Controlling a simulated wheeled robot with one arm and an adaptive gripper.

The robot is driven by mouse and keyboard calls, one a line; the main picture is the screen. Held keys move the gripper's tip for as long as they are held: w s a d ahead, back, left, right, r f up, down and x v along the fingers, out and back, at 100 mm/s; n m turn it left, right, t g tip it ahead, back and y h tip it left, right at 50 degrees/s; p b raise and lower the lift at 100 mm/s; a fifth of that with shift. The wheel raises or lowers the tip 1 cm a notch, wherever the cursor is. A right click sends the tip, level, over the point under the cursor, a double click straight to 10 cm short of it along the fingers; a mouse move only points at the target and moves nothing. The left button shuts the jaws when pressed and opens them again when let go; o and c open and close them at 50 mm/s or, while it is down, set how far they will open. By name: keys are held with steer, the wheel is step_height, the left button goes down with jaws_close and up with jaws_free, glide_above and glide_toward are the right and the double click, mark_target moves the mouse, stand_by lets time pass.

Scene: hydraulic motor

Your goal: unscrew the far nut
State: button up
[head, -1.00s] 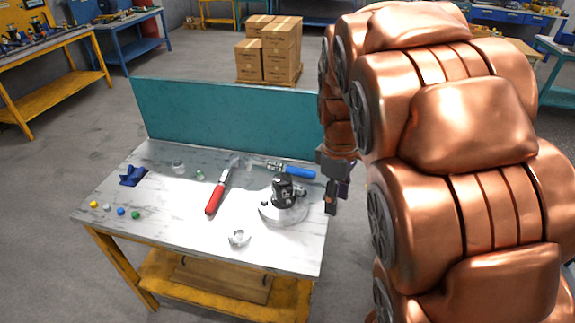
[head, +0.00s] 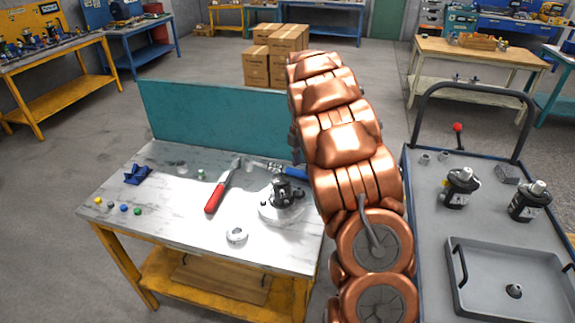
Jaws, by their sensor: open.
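A black hydraulic motor (head: 286,190) stands upright on a round silver base (head: 272,212) at the right side of the marble-topped table. Small fasteners seem to sit around its foot, but they are too small to tell which is the far nut. My copper arm rises just right of the motor and bends away behind it. My gripper is hidden behind the arm.
On the table (head: 150,222) lie a red-handled tool (head: 216,196), a blue-handled tool (head: 294,172), a pale ring (head: 237,235) and a blue piece (head: 138,175). A teal panel (head: 215,118) closes its back. A cart (head: 420,235) at right holds two motors and a tray (head: 510,285).

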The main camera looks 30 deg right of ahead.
steer(key=w+f+n, duration=0.1)
steer(key=w, duration=0.1)
glide_above(299, 189)
steer(key=shift+f+p, duration=0.3)
steer(key=shift+f, duration=2.1)
steer(key=shift+f+b, duration=1.35)
steer(key=shift+f, duration=0.8)
steer(key=shift+b, duration=0.4)
jaws_close()
steer(key=shift+c, duration=1.2)
jaws_free()
steer(key=shift+b, duration=0.4)
